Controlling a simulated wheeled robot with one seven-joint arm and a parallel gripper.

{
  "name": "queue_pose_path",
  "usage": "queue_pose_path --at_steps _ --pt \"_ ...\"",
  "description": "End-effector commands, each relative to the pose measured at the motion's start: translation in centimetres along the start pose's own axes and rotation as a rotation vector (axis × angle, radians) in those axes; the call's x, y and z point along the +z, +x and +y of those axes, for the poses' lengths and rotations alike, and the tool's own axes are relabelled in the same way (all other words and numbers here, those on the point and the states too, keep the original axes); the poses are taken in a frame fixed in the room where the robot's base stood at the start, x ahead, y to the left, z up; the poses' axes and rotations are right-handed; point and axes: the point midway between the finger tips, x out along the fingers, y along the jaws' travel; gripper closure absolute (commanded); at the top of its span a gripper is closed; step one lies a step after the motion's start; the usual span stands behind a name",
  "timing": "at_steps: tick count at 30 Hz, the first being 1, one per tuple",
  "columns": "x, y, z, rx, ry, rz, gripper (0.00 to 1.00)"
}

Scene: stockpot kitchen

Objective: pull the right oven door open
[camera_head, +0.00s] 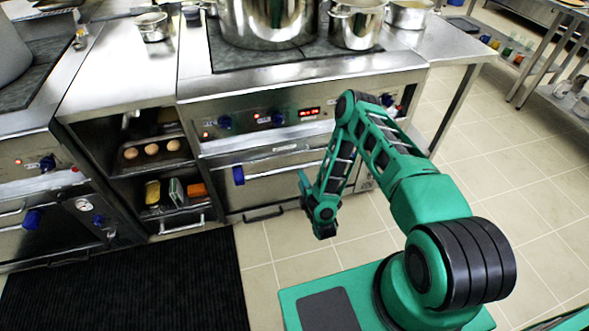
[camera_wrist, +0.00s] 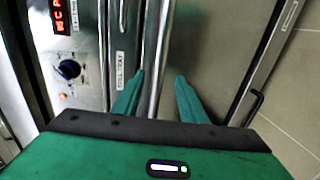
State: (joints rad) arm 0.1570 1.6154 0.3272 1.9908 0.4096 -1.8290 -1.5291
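The right oven's door (camera_head: 280,188) is a steel panel below the control panel and looks shut. Its long bar handle (camera_head: 265,159) runs across the door's top. In the wrist view the bar handle (camera_wrist: 153,70) runs from top to bottom between my gripper's (camera_wrist: 159,77) two green fingers. The fingers are apart, with gaps beside the bar; the bar looks nearer the left finger. How deep the bar sits between them is hard to tell. In the head view my gripper (camera_head: 301,182) is in front of the door, partly hidden by my arm.
The control panel (camera_head: 262,118) has blue knobs and red displays above the door. Large steel pots (camera_head: 268,20) stand on the stove top. A black mat (camera_head: 130,285) lies on the floor; tiles at right are clear.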

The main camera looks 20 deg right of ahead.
Motion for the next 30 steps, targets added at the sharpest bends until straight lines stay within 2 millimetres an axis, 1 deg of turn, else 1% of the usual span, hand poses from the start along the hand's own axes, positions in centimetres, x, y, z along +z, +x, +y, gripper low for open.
queue_pose_path --at_steps 9,15,21,30 --pt "-0.1 5.4 0.2 0.004 -0.001 0.001 0.61" --pt "0.0 8.4 0.1 0.002 -0.001 0.001 0.61" --pt "0.0 9.8 0.1 0.0 0.0 0.001 0.61" --pt "0.0 10.0 0.1 -0.001 0.001 0.001 0.61"
